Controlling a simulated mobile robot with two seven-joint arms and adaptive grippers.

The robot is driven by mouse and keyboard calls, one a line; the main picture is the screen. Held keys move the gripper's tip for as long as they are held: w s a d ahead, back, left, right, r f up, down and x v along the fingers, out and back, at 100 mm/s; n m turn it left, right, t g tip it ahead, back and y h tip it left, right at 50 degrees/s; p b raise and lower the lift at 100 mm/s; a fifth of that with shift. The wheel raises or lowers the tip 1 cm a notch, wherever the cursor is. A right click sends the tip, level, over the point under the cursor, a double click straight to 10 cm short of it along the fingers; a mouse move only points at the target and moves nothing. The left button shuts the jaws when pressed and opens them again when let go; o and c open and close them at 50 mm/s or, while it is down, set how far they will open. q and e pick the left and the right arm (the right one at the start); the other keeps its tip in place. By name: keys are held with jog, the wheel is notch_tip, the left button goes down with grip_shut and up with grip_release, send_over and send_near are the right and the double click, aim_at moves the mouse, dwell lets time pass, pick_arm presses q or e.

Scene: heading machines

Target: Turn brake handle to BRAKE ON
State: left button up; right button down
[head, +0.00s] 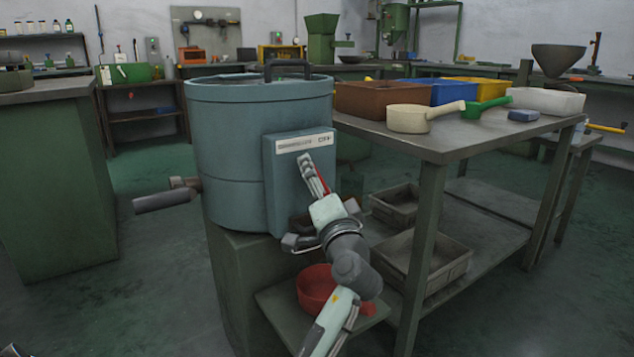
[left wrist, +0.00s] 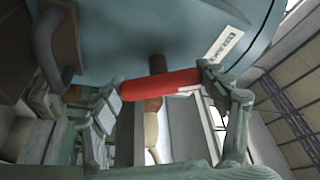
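A blue-grey drum machine (head: 225,115) stands left of centre in the head view. A box on its front carries a white label (head: 304,142), too small to read surely. The red brake handle (left wrist: 160,84) lies crosswise in the left wrist view, in front of a dark shaft. In the head view a sliver of the red handle (head: 323,180) shows beside my left gripper (head: 308,172), at the front box. My left gripper's fingers (left wrist: 162,88) are spread, one near each end of the handle. I cannot tell whether they touch it. My right gripper is not in view.
A metal table (head: 465,147) with bins and scoops stands close on the right. A red bowl (head: 316,288) sits on a low shelf under the gripper. A dark cylindrical bar (head: 165,200) sticks out left of the drum.

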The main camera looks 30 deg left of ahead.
pick_arm(q)
jog(key=o, duration=0.4)
jog(key=v, duration=0.7)
jog(key=shift+s+d, duration=0.2)
